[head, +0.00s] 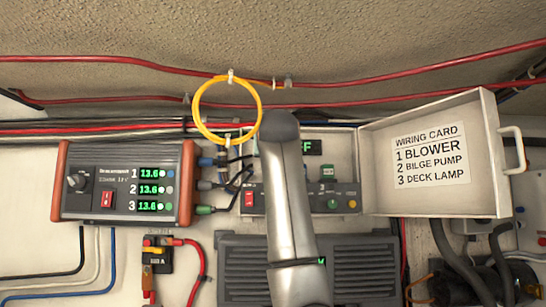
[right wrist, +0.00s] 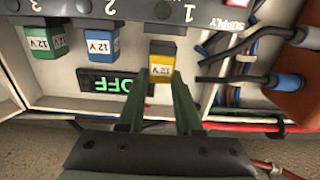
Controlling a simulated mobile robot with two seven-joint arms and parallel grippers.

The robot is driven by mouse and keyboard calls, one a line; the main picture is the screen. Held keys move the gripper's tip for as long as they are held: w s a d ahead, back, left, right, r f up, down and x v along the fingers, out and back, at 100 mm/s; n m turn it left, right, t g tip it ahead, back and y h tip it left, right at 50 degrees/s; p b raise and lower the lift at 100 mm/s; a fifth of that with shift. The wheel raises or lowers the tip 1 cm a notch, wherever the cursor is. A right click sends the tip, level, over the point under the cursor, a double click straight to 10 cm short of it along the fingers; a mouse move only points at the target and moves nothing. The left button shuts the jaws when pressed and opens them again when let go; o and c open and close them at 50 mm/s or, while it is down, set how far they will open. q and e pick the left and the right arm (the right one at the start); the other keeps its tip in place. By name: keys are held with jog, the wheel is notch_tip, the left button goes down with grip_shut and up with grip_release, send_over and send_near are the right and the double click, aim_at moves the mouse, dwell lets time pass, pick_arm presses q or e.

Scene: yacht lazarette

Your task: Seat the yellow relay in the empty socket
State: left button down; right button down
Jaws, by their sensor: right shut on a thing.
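In the right wrist view, which is upside down, my right gripper (right wrist: 161,78) is shut on the yellow relay (right wrist: 162,62), marked 12 V. The relay is in line with position 1 of the relay box (right wrist: 140,12). I cannot tell how deep it sits in the socket. A blue relay (right wrist: 101,46) stands at position 2 and a green relay (right wrist: 43,42) at position 3. In the head view my arm covers the middle of the box, and the yellow relay and gripper are hidden behind it. My left gripper is not in view.
An OFF display (right wrist: 110,84) shows near the relays. In the head view the open lid (head: 375,180) carries a wiring card (head: 431,155): 1 blower, 2 bilge pump, 3 deck lamp. A supply unit (head: 124,183) reads 13.6. A yellow cable loop (head: 197,105) hangs above.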

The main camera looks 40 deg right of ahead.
jog(key=shift+f+b, duration=0.85)
jog(key=shift+f, duration=0.2)
jog(key=c, duration=0.5)
grip_release()
jog(key=shift+r, duration=0.1)
jog(key=b+v, duration=0.4)
jog(key=v, duration=0.8)
jog(key=shift+s+a+b, duration=0.2)
jog(key=shift+b, duration=0.1)
